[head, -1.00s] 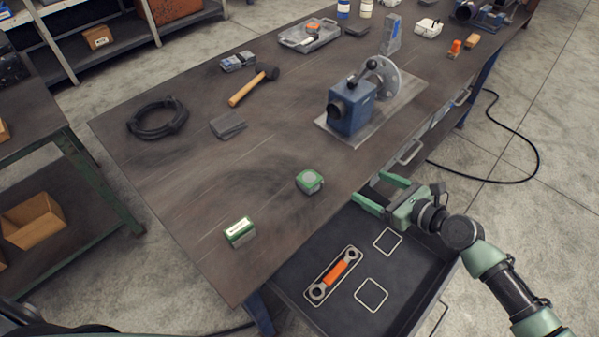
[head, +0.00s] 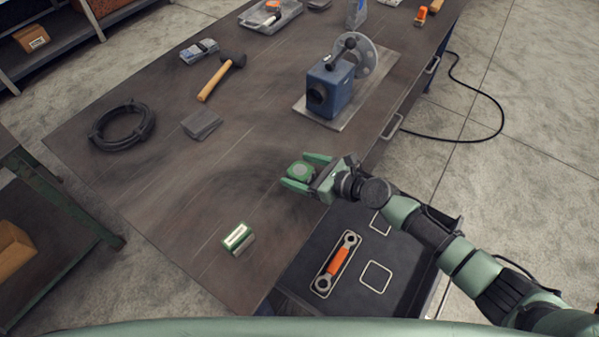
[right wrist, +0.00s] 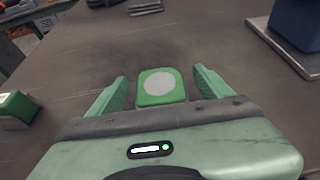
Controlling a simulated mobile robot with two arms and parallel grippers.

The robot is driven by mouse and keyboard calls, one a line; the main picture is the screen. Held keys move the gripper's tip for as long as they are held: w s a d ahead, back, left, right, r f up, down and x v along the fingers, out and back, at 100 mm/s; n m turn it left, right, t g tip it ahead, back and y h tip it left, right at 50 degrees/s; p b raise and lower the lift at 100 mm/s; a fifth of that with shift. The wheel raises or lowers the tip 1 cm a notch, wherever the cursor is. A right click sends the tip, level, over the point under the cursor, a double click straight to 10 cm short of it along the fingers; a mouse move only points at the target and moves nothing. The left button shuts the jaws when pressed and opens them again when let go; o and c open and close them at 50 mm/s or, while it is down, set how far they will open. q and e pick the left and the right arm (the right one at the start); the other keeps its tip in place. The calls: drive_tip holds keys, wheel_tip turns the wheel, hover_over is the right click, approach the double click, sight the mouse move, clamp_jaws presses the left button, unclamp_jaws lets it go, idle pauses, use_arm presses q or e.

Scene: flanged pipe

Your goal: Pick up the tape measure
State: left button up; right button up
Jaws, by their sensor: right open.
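The tape measure (head: 299,171) is a small green case with a round grey face, resting on the workbench near its front edge. In the right wrist view the tape measure (right wrist: 158,86) sits between the two green fingers, with a gap on each side. My right gripper (head: 304,171) is open, its fingers on either side of the tape measure. It also shows in the right wrist view (right wrist: 158,90). My left gripper is not in view.
A green and white box (head: 238,238) stands on the bench left of the gripper. A blue flanged pipe fixture (head: 331,85) stands behind. An open drawer (head: 310,285) with a wrench (head: 336,264) lies below my right arm.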

drive_tip(key=shift+a+f, duration=0.1)
drive_tip(key=shift+a, duration=0.05)
drive_tip(key=c, duration=1.7)
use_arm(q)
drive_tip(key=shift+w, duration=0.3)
use_arm(e)
drive_tip(key=shift+c, duration=0.2)
